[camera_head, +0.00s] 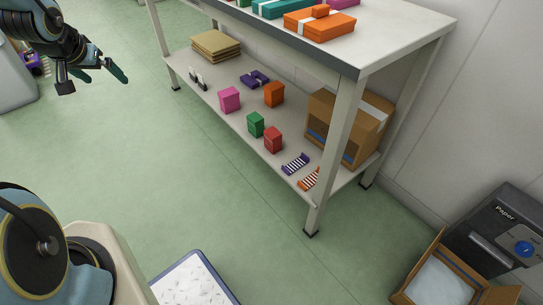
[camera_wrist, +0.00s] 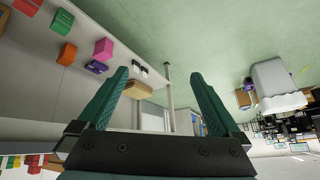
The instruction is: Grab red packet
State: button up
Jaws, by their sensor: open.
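The red packet (camera_head: 273,140) is a small upright box on the lower shelf of the table, beside a green packet (camera_head: 256,124). It also shows at the top left edge of the wrist view (camera_wrist: 27,6), partly cut off. My gripper (camera_head: 102,77) is at the upper left of the head view, in the air over the floor and well away from the shelf. In the wrist view my gripper (camera_wrist: 160,74) has its two teal fingers wide apart with nothing between them.
The lower shelf (camera_head: 220,117) also holds pink (camera_head: 229,99) and orange (camera_head: 274,94) packets, purple pieces, striped pieces and a cardboard box (camera_head: 346,127). A table leg (camera_head: 331,165) and the tabletop edge stand close by.

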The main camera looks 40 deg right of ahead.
jog(key=w+d+f+m+h+b, duration=0.2)
jog(key=d+f+b, duration=0.3)
jog(key=d+f, duration=0.35)
jog(key=m+g+h+b, duration=0.7)
jog(key=m+h+b, duration=0.15)
jog(key=b, duration=1.25)
send_near(272, 133)
jog(key=w, duration=0.1)
jog(key=shift+m+g, duration=0.3)
jog(key=shift+m, duration=0.15)
jog(key=x, duration=0.2)
jog(key=b+x, duration=0.1)
jog(key=x, duration=0.1)
jog(key=shift+s+d+f+b, duration=0.15)
jog(key=shift+d+f+b, duration=0.15)
jog(key=shift+f, duration=0.15)
jog(key=b+x, duration=0.2)
jog(key=x, duration=0.1)
jog(key=b+x, duration=0.2)
jog(key=shift+s+d, duration=0.25)
jog(key=shift+d, duration=0.15)
jog(key=shift+r, duration=0.15)
jog(key=c, duration=1.3)
